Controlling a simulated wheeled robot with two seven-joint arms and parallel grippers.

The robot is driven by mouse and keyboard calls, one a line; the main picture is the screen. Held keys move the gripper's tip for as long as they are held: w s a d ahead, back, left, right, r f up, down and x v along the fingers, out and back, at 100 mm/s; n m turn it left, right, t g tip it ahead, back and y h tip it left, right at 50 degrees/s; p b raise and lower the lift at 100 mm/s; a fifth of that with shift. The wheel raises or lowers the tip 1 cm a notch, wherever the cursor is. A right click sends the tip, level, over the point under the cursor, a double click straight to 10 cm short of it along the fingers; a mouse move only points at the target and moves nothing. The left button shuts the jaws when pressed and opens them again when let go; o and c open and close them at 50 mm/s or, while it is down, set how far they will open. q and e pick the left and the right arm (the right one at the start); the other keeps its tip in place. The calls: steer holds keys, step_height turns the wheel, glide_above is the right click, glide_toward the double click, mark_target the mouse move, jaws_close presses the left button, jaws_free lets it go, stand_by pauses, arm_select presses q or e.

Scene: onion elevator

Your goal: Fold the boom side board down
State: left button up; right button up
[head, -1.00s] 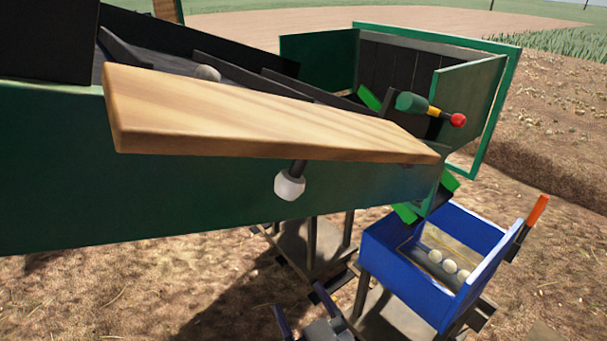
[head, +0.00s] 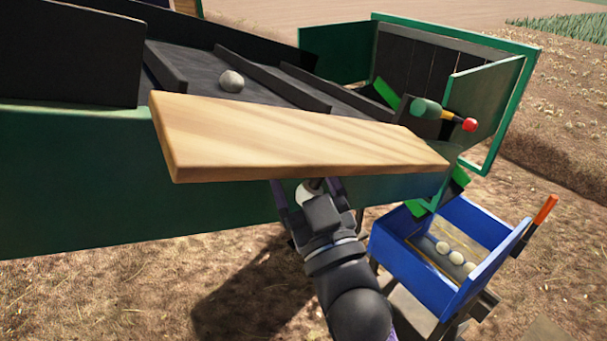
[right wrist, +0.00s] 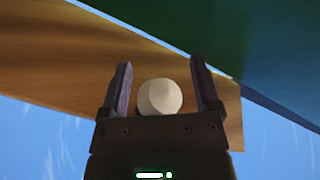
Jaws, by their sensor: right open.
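The boom side board (head: 290,143) is a long pale wooden plank along the near side of the green boom. It juts out toward me at a slant. A white knob (head: 303,194) on a dark stem is under the board. My right gripper (head: 306,186) is open below the board, with its fingers on either side of the knob. In the right wrist view, the white knob (right wrist: 160,97) sits between the two fingers (right wrist: 162,85), with gaps at both sides, and the board's underside (right wrist: 60,55) is above. My left gripper is not in view.
The dark boom bed (head: 205,75) holds a round pale onion (head: 231,81). A red-tipped handle (head: 468,125) is at the far end. A blue box (head: 405,260) with several pale onions and an orange-handled lever (head: 545,210) stands at lower right. Bare soil lies at lower left.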

jaws_close()
stand_by(1.4)
